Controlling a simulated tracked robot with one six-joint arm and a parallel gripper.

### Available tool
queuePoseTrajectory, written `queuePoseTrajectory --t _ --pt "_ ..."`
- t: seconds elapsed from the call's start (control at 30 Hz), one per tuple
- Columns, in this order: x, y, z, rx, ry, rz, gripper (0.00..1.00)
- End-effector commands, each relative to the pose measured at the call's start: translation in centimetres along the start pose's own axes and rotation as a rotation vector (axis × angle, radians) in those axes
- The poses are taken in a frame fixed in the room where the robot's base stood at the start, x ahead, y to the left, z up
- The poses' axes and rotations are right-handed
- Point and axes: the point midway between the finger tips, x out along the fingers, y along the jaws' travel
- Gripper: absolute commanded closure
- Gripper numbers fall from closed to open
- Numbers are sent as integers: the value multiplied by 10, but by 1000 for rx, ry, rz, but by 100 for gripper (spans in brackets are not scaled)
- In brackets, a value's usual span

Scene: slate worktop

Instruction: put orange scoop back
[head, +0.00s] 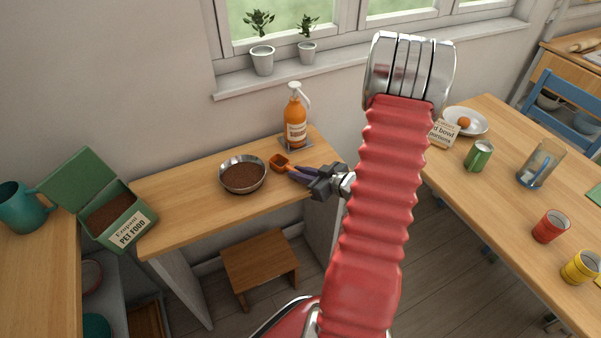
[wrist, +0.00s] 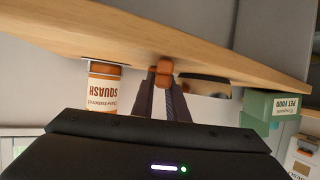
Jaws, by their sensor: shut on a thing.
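The orange scoop (head: 279,160) is between the fingertips of my gripper (head: 293,173), just right of the metal bowl (head: 222,185) on the narrow wooden table. My gripper is shut on the scoop. I cannot tell whether the scoop touches the tabletop. The wrist view is upside down and shows the orange scoop (wrist: 164,68) at the tips of the two dark fingers (wrist: 165,98). The bowl holds brown food. A green pet food box (head: 122,228), lid open and brown food inside, stands left of the table; its label also shows in the wrist view (wrist: 284,104).
An orange pump bottle (head: 295,118) stands on a small mat behind my gripper. A teal mug (head: 22,207) is at far left. A stool (head: 260,263) is under the table. The right table (head: 500,190) holds a green can, a glass and cups. The narrow table's left part is clear.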

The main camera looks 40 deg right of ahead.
Motion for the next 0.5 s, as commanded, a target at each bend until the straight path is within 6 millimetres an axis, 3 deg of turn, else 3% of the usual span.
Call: queuePoseTrajectory --t 0.3,0.33,0.5 --pt "1 0 2 0 0 0 100" --pt "1 0 2 0 0 0 85" --pt "1 0 2 0 0 0 73"
